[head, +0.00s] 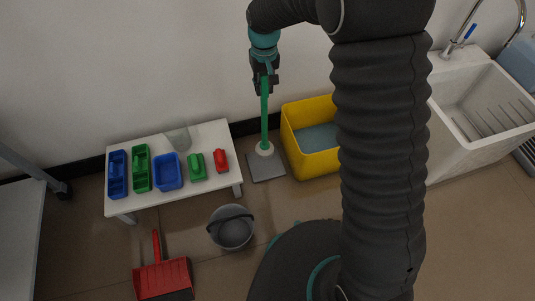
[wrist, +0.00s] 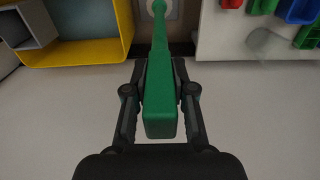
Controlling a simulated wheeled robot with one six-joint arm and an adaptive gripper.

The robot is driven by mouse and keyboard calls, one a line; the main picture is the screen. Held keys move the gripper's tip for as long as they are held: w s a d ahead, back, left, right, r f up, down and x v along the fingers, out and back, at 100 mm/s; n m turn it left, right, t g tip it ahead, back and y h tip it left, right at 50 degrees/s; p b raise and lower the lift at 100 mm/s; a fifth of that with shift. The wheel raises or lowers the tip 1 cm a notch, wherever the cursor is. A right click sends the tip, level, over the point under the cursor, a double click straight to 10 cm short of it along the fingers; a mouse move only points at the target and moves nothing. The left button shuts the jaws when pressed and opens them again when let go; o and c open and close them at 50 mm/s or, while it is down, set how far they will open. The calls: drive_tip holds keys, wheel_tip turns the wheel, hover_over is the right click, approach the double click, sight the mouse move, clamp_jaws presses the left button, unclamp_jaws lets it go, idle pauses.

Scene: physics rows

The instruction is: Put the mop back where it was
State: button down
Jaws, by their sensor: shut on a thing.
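I cannot tell whether the head touches the plate. My gripper (head: 264,80) is shut on the upper part of the handle. In the wrist view the green handle (wrist: 160,85) runs away between the two fingers of my gripper (wrist: 160,95).
The yellow tub (head: 289,130) stands just right of the mop. The white table (head: 215,139) at left bears blue, green and red items and a clear cup. A grey bucket (head: 232,235) and red dustpan (head: 164,277) are on the floor. A sink (head: 447,92) stands at right.

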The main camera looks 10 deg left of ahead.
sight(265, 107)
drive_tip(key=shift+w+f, duration=0.15)
drive_tip(key=shift+w, duration=0.15)
wheel_tip(265, 107, down, 6)
drive_tip(key=shift+w+f, duration=0.1)
drive_tip(key=shift+w, duration=0.05)
drive_tip(key=shift+f+b, duration=0.4)
drive_tip(key=shift+f, duration=1.35)
drive_tip(key=shift+f, duration=0.1)
drive_tip(key=c, duration=1)
unclamp_jaws()
drive_tip(key=shift+o, duration=0.2)
wheel_tip(265, 107, up, 12)
drive_tip(key=shift+r+p, duration=0.15)
drive_tip(key=shift+p, duration=0.3)
